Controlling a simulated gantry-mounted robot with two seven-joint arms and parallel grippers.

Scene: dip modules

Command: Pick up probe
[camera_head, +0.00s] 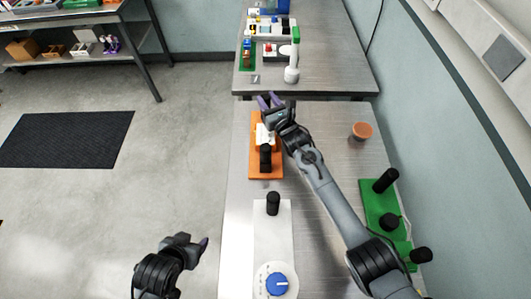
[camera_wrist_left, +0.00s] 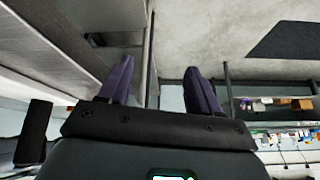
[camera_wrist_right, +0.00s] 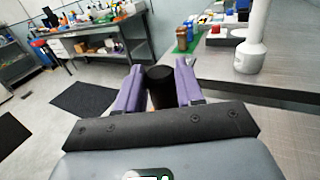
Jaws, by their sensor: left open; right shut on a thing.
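My right gripper (camera_head: 270,101) is over the far end of the near table, above the far end of an orange module (camera_head: 253,171). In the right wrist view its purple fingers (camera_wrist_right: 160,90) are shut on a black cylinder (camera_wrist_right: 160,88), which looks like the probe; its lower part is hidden. In the head view the cylinder is hardly visible. A black upright cylinder (camera_head: 265,158) stands on the orange module near a white part. My left gripper (camera_head: 197,246) is open and empty left of the table; its fingers (camera_wrist_left: 160,85) are apart in the left wrist view.
A white module (camera_head: 273,238) with a black post (camera_head: 273,203) and blue dial (camera_head: 277,284) is at the near front. A green module (camera_head: 372,207) with black posts is right. An orange-brown round piece (camera_head: 362,131) stands alone. A far table (camera_head: 335,70) holds more parts.

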